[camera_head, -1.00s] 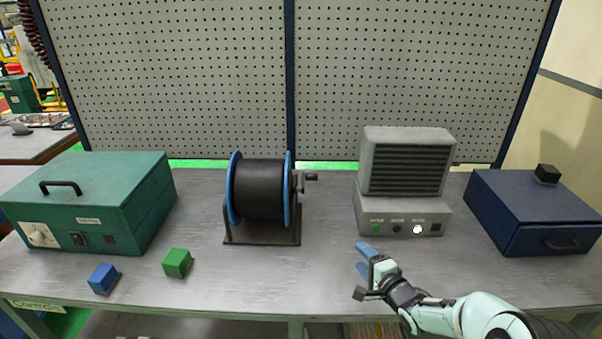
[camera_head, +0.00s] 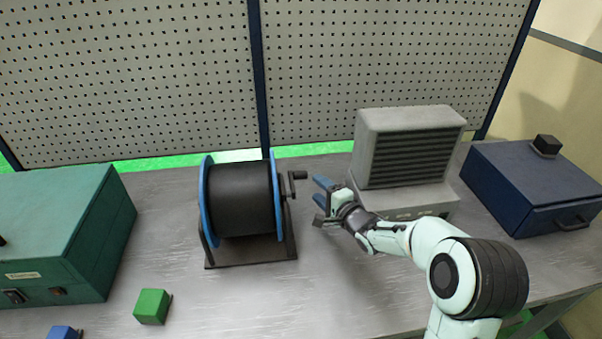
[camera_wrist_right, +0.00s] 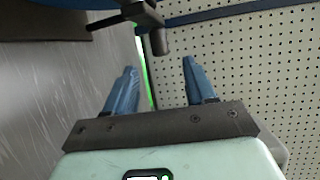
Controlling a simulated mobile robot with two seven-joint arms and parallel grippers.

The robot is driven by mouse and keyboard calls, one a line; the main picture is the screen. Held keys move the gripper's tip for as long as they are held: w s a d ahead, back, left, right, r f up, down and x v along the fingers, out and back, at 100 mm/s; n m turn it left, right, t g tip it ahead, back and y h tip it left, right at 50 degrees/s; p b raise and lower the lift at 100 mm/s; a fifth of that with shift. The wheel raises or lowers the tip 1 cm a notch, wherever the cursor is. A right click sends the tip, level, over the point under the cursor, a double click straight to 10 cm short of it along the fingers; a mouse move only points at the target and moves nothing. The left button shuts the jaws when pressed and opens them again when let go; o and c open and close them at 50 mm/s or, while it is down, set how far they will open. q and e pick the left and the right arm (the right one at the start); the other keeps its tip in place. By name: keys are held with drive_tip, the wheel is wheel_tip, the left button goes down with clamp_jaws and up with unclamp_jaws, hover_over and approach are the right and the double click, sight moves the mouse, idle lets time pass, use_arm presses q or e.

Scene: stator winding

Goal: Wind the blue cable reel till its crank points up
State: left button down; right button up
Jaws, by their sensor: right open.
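The blue cable reel (camera_head: 206,205) with black cable stands on the table in a dark frame, left of my right gripper in the head view. Its dark crank (camera_head: 297,176) is on the right side, with the handle knob sticking out to the right. My right gripper (camera_head: 319,188) is open and empty, just right of the crank and apart from it. In the right wrist view the crank knob (camera_wrist_right: 158,40) lies beyond and between the two blue fingertips (camera_wrist_right: 160,66). My left gripper is not in view.
A grey vented unit (camera_head: 408,118) stands close behind and right of my right gripper. A navy box (camera_head: 530,180) is at the far right. A green case (camera_head: 62,215), a green cube (camera_head: 152,306) and a blue cube (camera_head: 64,333) are at left. The table is clear in front of the reel.

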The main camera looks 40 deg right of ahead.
sight(305, 177)
drive_tip(key=w, duration=0.3)
drive_tip(key=w+f+p, duration=0.1)
drive_tip(key=w, duration=0.2)
drive_tip(key=w+d, duration=0.1)
drive_tip(key=w, duration=0.2)
drive_tip(key=shift+w+f, duration=0.15)
drive_tip(key=shift+w, duration=0.25)
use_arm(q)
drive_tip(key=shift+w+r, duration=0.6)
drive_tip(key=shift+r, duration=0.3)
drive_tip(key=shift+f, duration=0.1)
use_arm(e)
clamp_jaws()
